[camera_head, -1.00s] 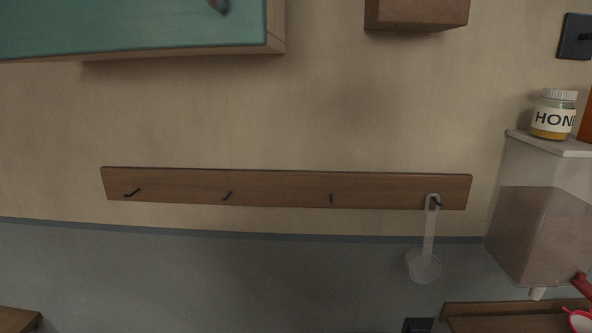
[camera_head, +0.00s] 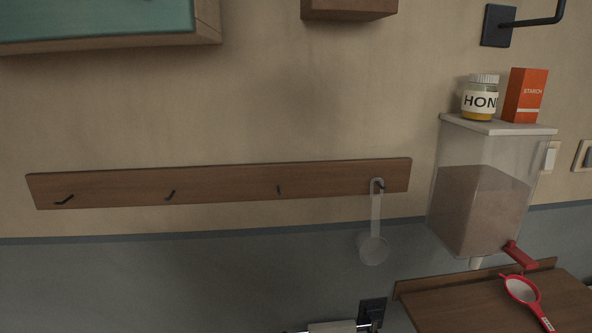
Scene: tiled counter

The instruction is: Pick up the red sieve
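The red sieve (camera_head: 524,293) lies on a wooden surface (camera_head: 450,306) at the lower right of the head view. It has a red rim around a pale mesh, and its red handle points down and to the right. The sieve is below the spout of a clear dispenser. Neither of my grippers shows in this view.
The clear dispenser (camera_head: 478,205) with brown contents and a red lever (camera_head: 520,255) hangs above the sieve. A honey jar (camera_head: 480,99) and an orange starch box (camera_head: 525,96) stand on it. A hook rail (camera_head: 225,182) holds a clear ladle (camera_head: 374,247).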

